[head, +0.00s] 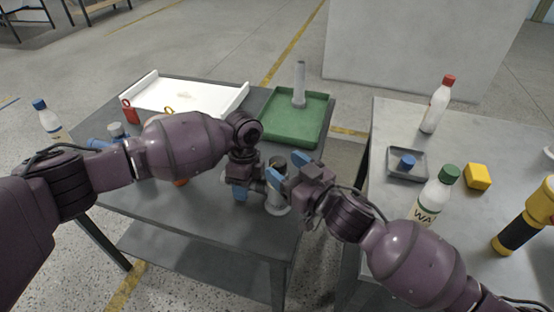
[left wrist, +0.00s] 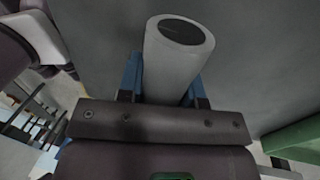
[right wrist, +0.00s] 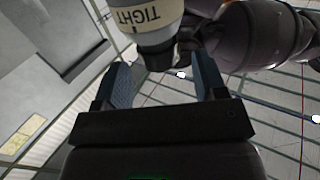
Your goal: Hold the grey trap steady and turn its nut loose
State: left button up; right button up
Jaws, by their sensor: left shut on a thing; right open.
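The grey trap (head: 277,207) stands near the front right of the left table, partly hidden by both grippers. My left gripper (head: 250,189) is shut on its grey pipe; the left wrist view shows the pipe's open round end (left wrist: 186,31) between the blue fingers. My right gripper (head: 288,168) is open at the trap's upper right side. The nut's outline is mostly hidden.
A white tray (head: 160,97) and a green tray (head: 313,128) with an upright grey pipe (head: 299,85) lie at the back. The right table holds a green-capped bottle (head: 432,200), a red-capped bottle (head: 437,108), a yellow block (head: 477,177) and a small dish (head: 394,171). A gap separates the tables.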

aim_at(277, 160)
jog(key=shift+x, duration=1.6)
jog(key=c, duration=0.9)
jog(key=shift+a+m+t+h, duration=0.1)
jog(key=shift+m+t+h, duration=0.65)
jog(key=shift+h, duration=0.25)
jog(key=shift+c, duration=0.2)
jog(key=shift+m+t+h, duration=0.55)
jog(key=shift+m+h, duration=0.1)
jog(key=shift+h, duration=0.15)
jog(key=shift+r+m+t+h, duration=0.1)
jog(key=shift+m+t+h, duration=0.5)
jog(key=shift+m+h, duration=0.6)
jog(key=shift+h, duration=0.3)
jog(key=o, duration=0.9)
jog(key=shift+o, duration=0.2)
